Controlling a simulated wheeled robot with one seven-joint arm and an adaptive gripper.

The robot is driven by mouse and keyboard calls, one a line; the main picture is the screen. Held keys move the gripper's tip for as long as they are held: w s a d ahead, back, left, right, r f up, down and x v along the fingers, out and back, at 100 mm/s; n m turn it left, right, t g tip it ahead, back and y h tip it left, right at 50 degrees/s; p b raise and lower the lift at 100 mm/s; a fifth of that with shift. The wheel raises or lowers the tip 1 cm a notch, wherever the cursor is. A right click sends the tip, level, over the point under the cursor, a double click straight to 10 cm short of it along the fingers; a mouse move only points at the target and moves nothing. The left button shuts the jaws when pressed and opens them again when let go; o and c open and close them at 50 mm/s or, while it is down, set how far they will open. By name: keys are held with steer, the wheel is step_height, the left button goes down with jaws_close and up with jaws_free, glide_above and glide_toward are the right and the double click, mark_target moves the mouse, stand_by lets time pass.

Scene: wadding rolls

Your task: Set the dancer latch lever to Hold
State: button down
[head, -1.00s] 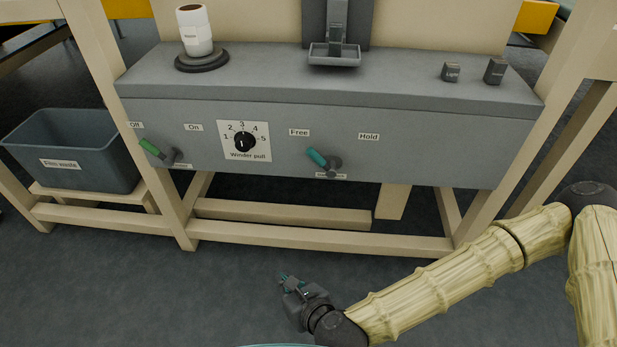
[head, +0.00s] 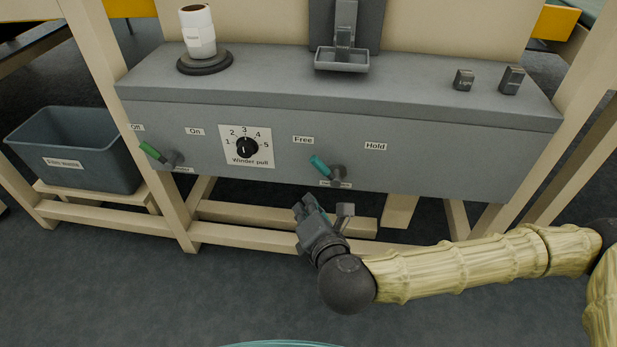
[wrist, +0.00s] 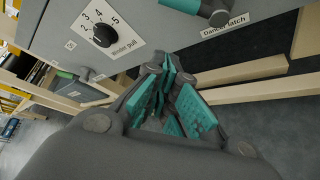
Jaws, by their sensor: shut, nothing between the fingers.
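The dancer latch lever (head: 320,165) has a teal handle on a grey pivot at the front of the grey panel. Its handle tilts up and left, toward the Free label (head: 303,140); the Hold label (head: 375,146) is to its right. In the wrist view the lever (wrist: 187,5) shows at the top, above its "Dancer latch" label (wrist: 225,25). My gripper (head: 322,205) is below the lever in the head view, apart from it. In the wrist view its teal-padded fingers (wrist: 168,95) are close together and hold nothing.
A green-handled lever (head: 152,152) with Off and On labels and the Winder pull dial (head: 246,147) are left on the panel (head: 430,165). Wooden rails (head: 290,215) run below. A waste bin (head: 75,145) stands at the left. A white roll (head: 198,35) stands on top.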

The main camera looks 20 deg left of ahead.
mark_target(326, 168)
steer(key=shift+w+a+f, duration=0.1)
steer(key=w+a+b, duration=0.3)
steer(key=w+b, duration=0.1)
steer(key=w, duration=0.4)
steer(key=shift+w+f+b, duration=0.3)
steer(key=shift+b, duration=0.05)
